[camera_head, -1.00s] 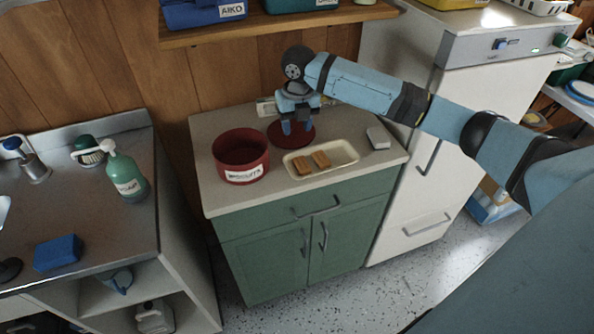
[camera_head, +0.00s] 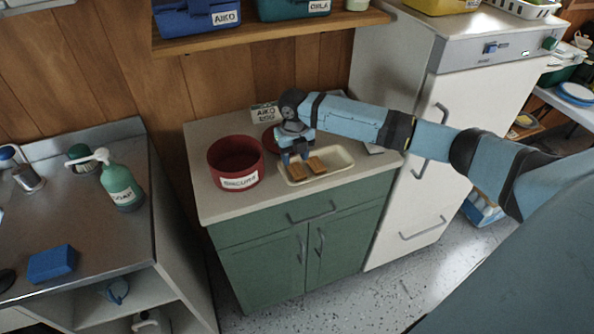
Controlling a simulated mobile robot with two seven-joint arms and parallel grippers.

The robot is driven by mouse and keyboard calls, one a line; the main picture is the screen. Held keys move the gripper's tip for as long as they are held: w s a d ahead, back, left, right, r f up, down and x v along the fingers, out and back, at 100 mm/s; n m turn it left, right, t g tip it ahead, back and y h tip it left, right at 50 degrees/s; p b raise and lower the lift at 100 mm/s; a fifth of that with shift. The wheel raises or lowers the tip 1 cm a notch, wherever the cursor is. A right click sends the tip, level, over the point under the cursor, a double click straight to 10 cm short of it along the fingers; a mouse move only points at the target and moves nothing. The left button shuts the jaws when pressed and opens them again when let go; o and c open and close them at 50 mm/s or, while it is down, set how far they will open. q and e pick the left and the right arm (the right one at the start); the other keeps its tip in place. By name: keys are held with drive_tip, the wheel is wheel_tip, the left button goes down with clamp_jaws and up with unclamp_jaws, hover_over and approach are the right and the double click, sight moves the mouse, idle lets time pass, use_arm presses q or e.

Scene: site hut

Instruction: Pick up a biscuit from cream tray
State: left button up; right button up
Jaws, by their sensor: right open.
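The cream tray (camera_head: 338,168) lies on the worktop of the green cabinet. Two brown biscuits lie in it side by side, a left biscuit (camera_head: 297,173) and a right biscuit (camera_head: 317,165). My right gripper (camera_head: 295,160) points down just above the tray's back left part, close to the left biscuit. It is open, and I cannot tell whether its fingers touch the biscuit. A dark red tin (camera_head: 234,174) labelled for biscuits stands open to the left of the tray. My left gripper is not in view.
A red lid (camera_head: 269,139) lies behind the tray, partly hidden by my right gripper. A card sign (camera_head: 264,113) stands at the wall. A pale block (camera_head: 375,149) lies right of the tray, partly under my arm. The white fridge (camera_head: 400,200) stands at the right.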

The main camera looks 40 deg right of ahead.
sight(294, 165)
wheel_tip(294, 165, down, 3)
drive_tip(key=c, duration=0.6)
drive_tip(key=shift+o, duration=0.2)
drive_tip(key=shift+r, duration=0.15)
